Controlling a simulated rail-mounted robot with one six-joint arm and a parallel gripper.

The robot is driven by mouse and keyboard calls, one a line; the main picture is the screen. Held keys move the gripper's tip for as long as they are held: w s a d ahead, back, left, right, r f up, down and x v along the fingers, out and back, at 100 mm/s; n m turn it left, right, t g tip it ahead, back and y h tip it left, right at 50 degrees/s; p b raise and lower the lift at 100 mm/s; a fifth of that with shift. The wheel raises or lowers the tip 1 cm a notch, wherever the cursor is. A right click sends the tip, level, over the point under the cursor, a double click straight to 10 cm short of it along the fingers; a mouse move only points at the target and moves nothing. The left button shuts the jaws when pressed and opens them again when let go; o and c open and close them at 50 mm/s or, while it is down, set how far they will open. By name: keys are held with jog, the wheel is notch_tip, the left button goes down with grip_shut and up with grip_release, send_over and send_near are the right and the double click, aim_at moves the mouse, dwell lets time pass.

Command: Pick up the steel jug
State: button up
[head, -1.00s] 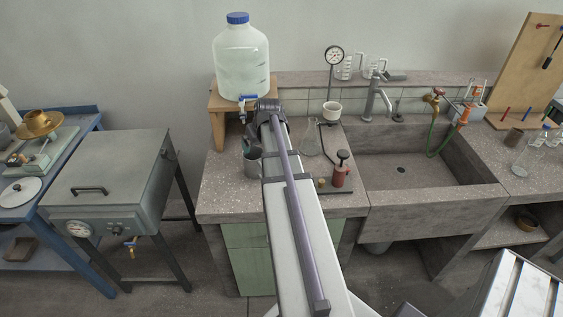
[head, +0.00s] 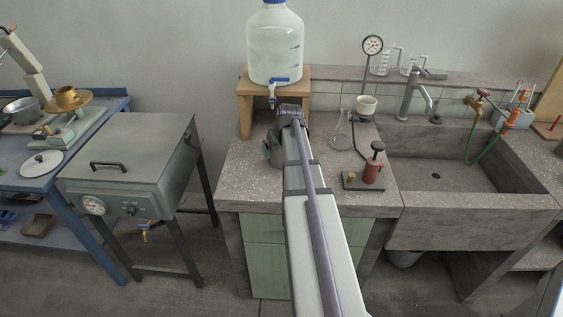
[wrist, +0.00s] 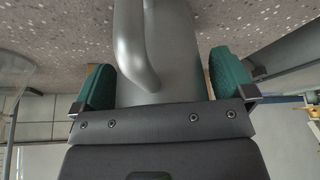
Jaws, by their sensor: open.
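The steel jug (wrist: 185,45) fills the middle of the wrist view, a smooth grey body with a curved handle (wrist: 128,40). My gripper (wrist: 155,88) is open, with one green pad on each side of the jug. I cannot tell whether either pad touches it. In the head view, my arm hides most of the jug and gripper. Only a small dark grey and teal patch shows at the arm's left, on the bench in front of the wooden stand.
A water carboy (head: 274,45) stands on a wooden stand (head: 245,105) behind my gripper. A glass flask (head: 340,132) and a red pump (head: 372,168) are to the right, then the sink (head: 440,170). A grey oven (head: 130,160) stands left, past a gap.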

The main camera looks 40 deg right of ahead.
jog(key=shift+r, duration=0.15)
jog(key=c, duration=1)
jog(key=shift+o, duration=0.2)
notch_tip(320, 180, up, 10)
jog(key=p, duration=1)
jog(key=shift+s, duration=0.1)
